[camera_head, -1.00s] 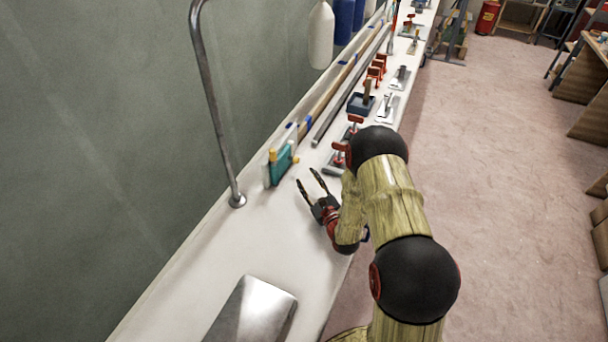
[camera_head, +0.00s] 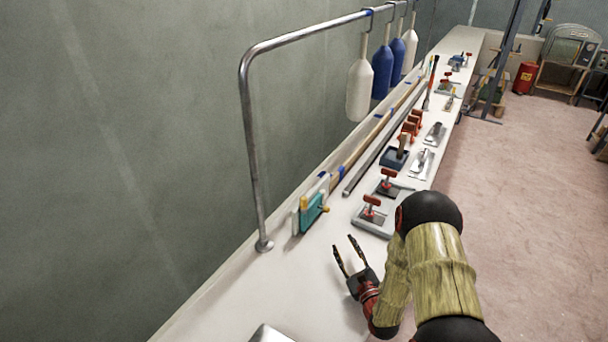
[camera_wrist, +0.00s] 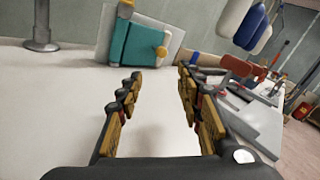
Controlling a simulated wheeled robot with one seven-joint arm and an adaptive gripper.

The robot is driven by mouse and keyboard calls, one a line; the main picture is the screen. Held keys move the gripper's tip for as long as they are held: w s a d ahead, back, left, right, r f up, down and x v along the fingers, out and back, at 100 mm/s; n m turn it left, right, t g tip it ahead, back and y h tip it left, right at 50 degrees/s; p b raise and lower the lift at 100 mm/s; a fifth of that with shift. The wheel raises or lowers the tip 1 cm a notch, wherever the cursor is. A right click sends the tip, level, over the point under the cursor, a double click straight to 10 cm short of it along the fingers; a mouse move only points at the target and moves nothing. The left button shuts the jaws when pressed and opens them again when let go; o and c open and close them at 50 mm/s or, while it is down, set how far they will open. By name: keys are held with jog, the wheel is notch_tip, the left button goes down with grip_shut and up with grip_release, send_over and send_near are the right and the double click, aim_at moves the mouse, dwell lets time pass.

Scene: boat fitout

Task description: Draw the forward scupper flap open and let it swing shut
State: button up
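The scupper flap is a teal panel (camera_head: 311,212) with yellow knobs on a pale upright plate (camera_head: 298,222), standing on the white deck ledge. It looks closed against the plate. In the wrist view the teal panel (camera_wrist: 133,45) is ahead and a little left, with a yellow knob (camera_wrist: 161,52) at its right side. I see only one such flap. My gripper (camera_head: 346,256) is open and empty, low over the ledge, short of the flap and apart from it. In the wrist view its two fingers (camera_wrist: 158,78) are spread with bare ledge between them.
A metal rail post (camera_head: 258,160) stands left of the flap. Red-handled deck fittings (camera_head: 372,212) lie to the right along the ledge. Fenders (camera_head: 360,90) hang from the rail beyond. A metal plate (camera_head: 270,334) lies at the near end. The ledge before the flap is clear.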

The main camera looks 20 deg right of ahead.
jog(key=a+r+n+g+y, duration=0.3)
jog(key=a+r+n+y, duration=0.7)
jog(key=a+r, duration=0.6)
jog(key=s+a+r+n+g+y, duration=0.4)
jog(key=s+a+r+n+g, duration=0.4)
jog(key=s+a, duration=0.35)
jog(key=s+n+g+h+p, duration=0.1)
jog(key=s+n+g+h, duration=0.5)
jog(key=s, duration=0.7)
jog(key=s+d+r+n+t+h, duration=0.2)
jog(key=s+d+r+n+h, duration=0.1)
jog(key=d, duration=0.4)
jog(key=s+d+r+n+t+h, duration=0.2)
jog(key=s+d+r+n+h, duration=0.1)
jog(key=d, duration=0.5)
jog(key=r+n+h, duration=0.1)
jog(key=h, duration=0.1)
jog(key=shift+t+h+p, duration=0.3)
jog(key=shift+p, duration=0.1)
jog(key=shift+d, duration=0.1)
